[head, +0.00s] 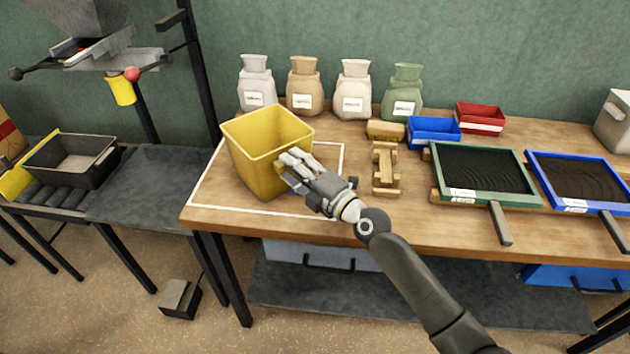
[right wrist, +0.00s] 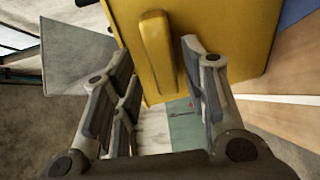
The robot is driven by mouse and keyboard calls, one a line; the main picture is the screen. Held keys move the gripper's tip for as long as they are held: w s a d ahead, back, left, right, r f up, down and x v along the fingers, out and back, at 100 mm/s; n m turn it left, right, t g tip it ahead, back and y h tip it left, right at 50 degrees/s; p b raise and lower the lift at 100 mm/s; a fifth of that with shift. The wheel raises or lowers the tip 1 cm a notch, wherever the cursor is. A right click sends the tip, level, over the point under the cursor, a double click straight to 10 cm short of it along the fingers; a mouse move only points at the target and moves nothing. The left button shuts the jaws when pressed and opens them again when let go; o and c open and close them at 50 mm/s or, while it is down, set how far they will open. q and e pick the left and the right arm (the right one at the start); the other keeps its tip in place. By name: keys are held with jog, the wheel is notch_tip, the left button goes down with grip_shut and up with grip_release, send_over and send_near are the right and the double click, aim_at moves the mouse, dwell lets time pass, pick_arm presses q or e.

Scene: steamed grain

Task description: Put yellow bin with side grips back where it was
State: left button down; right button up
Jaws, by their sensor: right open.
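The yellow bin (head: 258,165) is an open-topped tub at the left end of the wooden table, over a white outlined area (head: 330,150). It looks slightly tilted in the head view, and I cannot tell whether its whole base rests flat. My right gripper (head: 291,168) is at the bin's right side, with its fingers hiding part of that wall. In the right wrist view, the bin's raised side grip (right wrist: 157,55) shows ahead between the spread fingers of the gripper (right wrist: 158,85). The gripper is open, and contact is not clear. My left gripper is not in view.
Several sacks (head: 305,88) stand along the back. A wooden stand (head: 385,168), a blue bin (head: 433,131), a red bin (head: 480,118) and framed trays (head: 480,175) lie to the right. A black crate (head: 70,158) is on a roller bench at left.

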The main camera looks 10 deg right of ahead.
jog(key=b+v, duration=0.1)
jog(key=v, duration=1)
jog(key=shift+s, duration=0.25)
jog(key=shift+d, duration=0.1)
